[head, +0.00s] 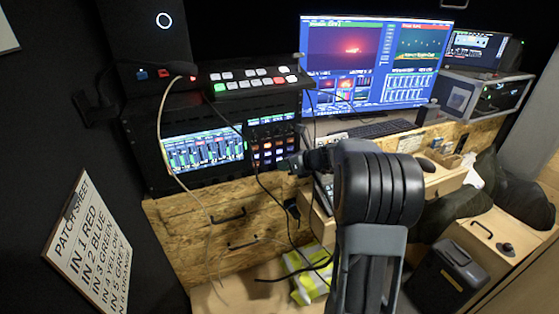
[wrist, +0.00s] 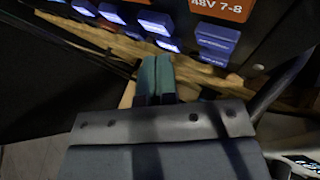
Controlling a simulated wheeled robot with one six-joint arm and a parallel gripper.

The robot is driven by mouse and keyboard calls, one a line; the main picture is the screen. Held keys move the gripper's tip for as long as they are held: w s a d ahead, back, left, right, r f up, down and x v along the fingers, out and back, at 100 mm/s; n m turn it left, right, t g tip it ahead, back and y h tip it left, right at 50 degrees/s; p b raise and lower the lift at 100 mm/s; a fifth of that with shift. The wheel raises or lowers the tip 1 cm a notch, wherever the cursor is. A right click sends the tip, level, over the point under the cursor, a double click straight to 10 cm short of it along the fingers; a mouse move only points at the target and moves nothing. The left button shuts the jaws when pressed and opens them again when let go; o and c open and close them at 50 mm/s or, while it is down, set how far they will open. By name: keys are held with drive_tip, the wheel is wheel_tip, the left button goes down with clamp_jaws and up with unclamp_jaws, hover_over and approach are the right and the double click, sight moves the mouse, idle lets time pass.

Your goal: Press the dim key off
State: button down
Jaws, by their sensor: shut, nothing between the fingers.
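A key panel (head: 272,143) with rows of small lit keys sits at the right of the rack below the switcher in the head view. In the wrist view, several keys glow bluish white (wrist: 155,21), and a darker blue key (wrist: 216,37) sits to their right under an orange label (wrist: 222,7) ending in "7-8". I cannot read which key is the dim key. My gripper (wrist: 156,62) is shut and empty, its teal fingertips together just below the lower lit keys. I cannot tell whether they touch anything. In the head view my gripper (head: 292,165) is beside the panel's lower right.
A screen of meters (head: 203,151) is left of the keys. A switcher (head: 252,80) stands above, and a monitor (head: 375,60) and keyboard (head: 375,129) are to the right. Loose cables (head: 262,190) hang in front of the rack and wooden drawers (head: 215,235).

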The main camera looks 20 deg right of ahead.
drive_tip(key=shift+w, duration=0.15)
idle(0.4)
drive_tip(key=shift+s, duration=0.7)
drive_tip(key=shift+s, duration=3)
